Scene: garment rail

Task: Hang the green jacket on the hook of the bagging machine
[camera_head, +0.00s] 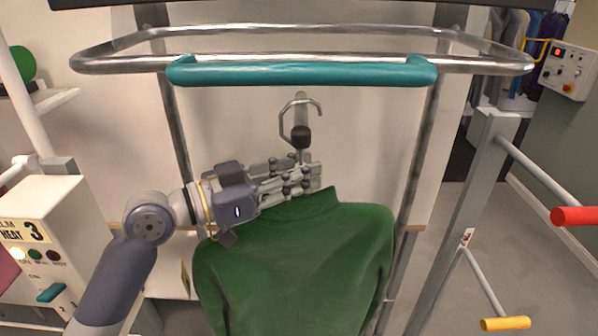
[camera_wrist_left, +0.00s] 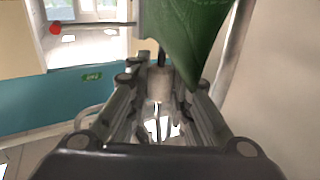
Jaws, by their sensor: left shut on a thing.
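The green jacket (camera_head: 300,262) hangs upright in front of the bagging machine's metal frame. In the left wrist view the jacket (camera_wrist_left: 188,35) is at the top. My left gripper (camera_head: 312,178) is shut at the jacket's collar, around the hanger neck, which its fingers mostly hide. A thin curved hanger hook (camera_head: 284,118) rises above the fingers. The machine's hook (camera_head: 301,108), a grey rod with a dark end, is at the same place in the picture. I cannot tell whether the two touch. The left gripper (camera_wrist_left: 160,88) also shows in its wrist view. My right gripper is not in view.
A metal rail loop (camera_head: 480,64) with a teal padded bar (camera_head: 300,73) spans above the jacket. A control box (camera_head: 568,70) is at the upper right, and a grey post (camera_head: 462,215) with red and yellow handles stands right. A cream panel (camera_head: 45,235) is at left.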

